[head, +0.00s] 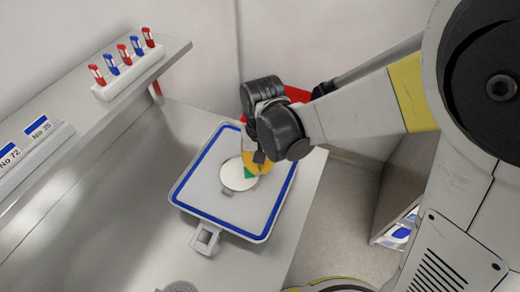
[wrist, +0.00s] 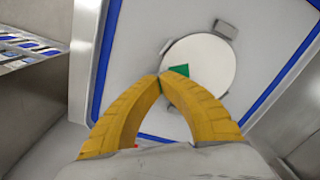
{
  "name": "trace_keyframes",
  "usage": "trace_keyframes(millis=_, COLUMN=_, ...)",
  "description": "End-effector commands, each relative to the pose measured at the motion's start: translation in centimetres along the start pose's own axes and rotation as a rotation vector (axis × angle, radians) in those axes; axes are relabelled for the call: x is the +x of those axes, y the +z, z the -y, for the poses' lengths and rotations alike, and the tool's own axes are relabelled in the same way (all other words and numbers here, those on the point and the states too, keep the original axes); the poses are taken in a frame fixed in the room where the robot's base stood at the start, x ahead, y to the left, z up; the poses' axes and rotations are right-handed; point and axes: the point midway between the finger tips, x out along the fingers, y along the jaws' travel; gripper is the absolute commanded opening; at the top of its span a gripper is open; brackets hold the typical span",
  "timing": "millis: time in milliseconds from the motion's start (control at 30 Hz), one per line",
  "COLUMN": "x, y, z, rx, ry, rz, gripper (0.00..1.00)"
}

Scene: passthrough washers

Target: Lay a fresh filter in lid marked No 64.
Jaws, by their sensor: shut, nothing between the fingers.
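A white tray-like lid (head: 205,188) with a blue seal around its rim lies on the grey bench. In the wrist view its inner face (wrist: 130,45) fills the middle. A round white filter (head: 236,175) lies on the lid's inner face, with a small green patch (head: 249,172) at its edge. The filter also shows in the wrist view (wrist: 205,62), between small grey clips. My gripper (wrist: 172,74) has yellow fingers, shut with tips together, at or just above the green patch. Nothing shows between the fingertips. No number is readable on this lid.
A shelf at left carries a white rack (head: 128,72) of red and blue clips and labels reading No 72 (head: 9,154) and No 35 (head: 38,126). A grey round object (head: 180,287) stands at the bottom edge. Bare bench lies left of the lid.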

Motion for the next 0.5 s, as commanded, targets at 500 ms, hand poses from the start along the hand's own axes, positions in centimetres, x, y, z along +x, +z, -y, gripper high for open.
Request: trace_keyframes(millis=500, x=0.05, y=0.00, z=0.00, rx=0.000, ry=0.000, rz=0.000, gripper=0.21)
